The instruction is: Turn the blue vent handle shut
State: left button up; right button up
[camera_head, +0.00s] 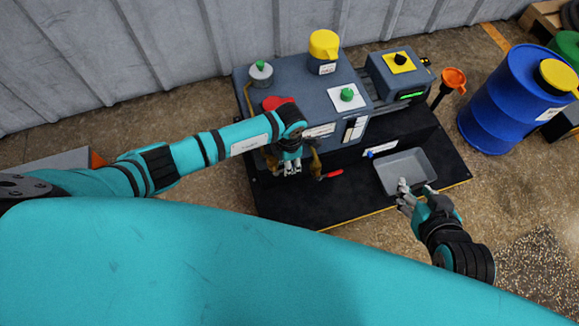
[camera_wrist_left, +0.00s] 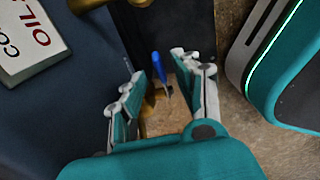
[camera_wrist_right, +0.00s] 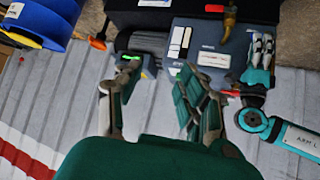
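The blue handle (camera_wrist_left: 160,66) shows in the left wrist view as a short blue lever near a brass-coloured fitting. It appears between the fingertips of my left gripper (camera_wrist_left: 157,72), which is open; I cannot tell whether a finger touches it. In the head view my left gripper (camera_head: 290,168) points down at the front of the grey furnace unit (camera_head: 310,95) and hides what is below it. A small blue piece (camera_head: 369,154) shows beside a white label further right; I cannot tell if it is the same handle. My right gripper (camera_head: 404,195) is open and empty, also in the right wrist view (camera_wrist_right: 150,90).
A red handle (camera_head: 333,174) sticks out just right of my left gripper. A grey tray (camera_head: 407,172) lies on the black base beside my right gripper. An orange funnel (camera_head: 453,79) and a blue drum (camera_head: 515,100) stand at the right. A corrugated wall (camera_head: 150,40) is behind.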

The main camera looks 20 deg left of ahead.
pick_arm(q)
jog(key=shift+f+b, duration=0.35)
jog(key=shift+f, duration=0.95)
pick_arm(e)
jog(key=w+r+t, duration=0.1)
jog(key=w+a+r+t, duration=0.1)
jog(key=w+r, duration=0.1)
jog(key=shift+a+t+y, duration=0.15)
jog(key=shift+t+y, duration=0.15)
pick_arm(q)
jog(key=shift+c, duration=0.2)
grip_shut()
